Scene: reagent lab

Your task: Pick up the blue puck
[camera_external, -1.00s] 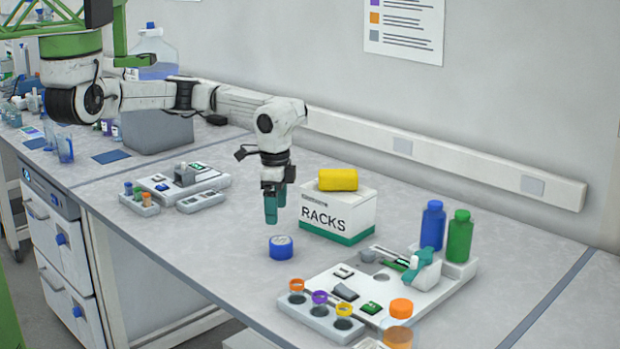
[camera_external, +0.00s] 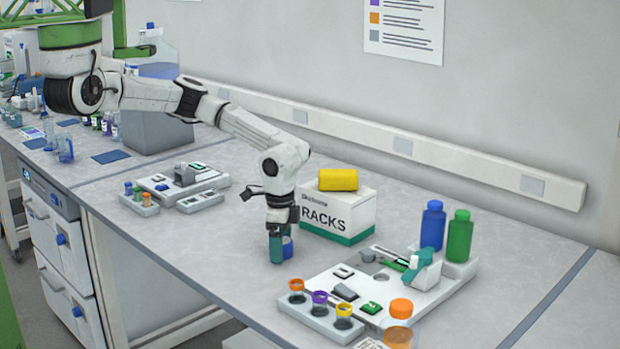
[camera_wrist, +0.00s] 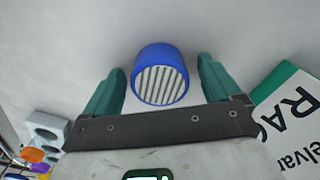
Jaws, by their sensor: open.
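The blue puck (camera_wrist: 160,75) stands on the bench with a striped grey-white top. In the wrist view it lies between the two teal fingers of my gripper (camera_wrist: 160,88), with a gap on both sides. My gripper is open, and its fingers point down at the bench around the puck. In the external view my gripper (camera_external: 280,248) is low at the bench and its near finger hides most of the puck (camera_external: 288,247).
A white RACKS box (camera_external: 338,215) with a yellow cylinder (camera_external: 338,180) on top stands close behind, to the right. A tray with three colour-rimmed cups (camera_external: 320,315) and a white station (camera_external: 440,290) lie to the front right. Bench to the left is clear.

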